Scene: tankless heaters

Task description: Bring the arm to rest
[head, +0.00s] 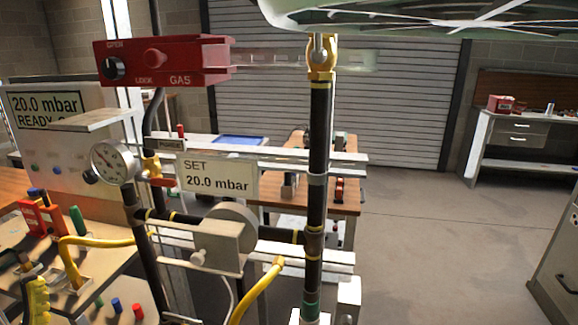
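My gripper and arm do not show clearly anywhere in the head view, so its opening and what it may hold are hidden. In front of me stands a gas pipe rig with a dark vertical pipe (318,150). A red GAS box (190,62) with a black knob sits at its upper left. A round pressure gauge (112,162) is at the left, and a sign (217,177) reads "SET 20.0 mbar". A display (45,105) at the far left reads "20.0 mbar", with a partly hidden "READY" line below.
A workbench (110,265) with small coloured parts and yellow hoses fills the lower left. A wooden table (345,197) stands behind the rig. A grey bench (485,140) is at the back right. A pale structure (420,18) hangs overhead. The floor (440,240) at right is clear.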

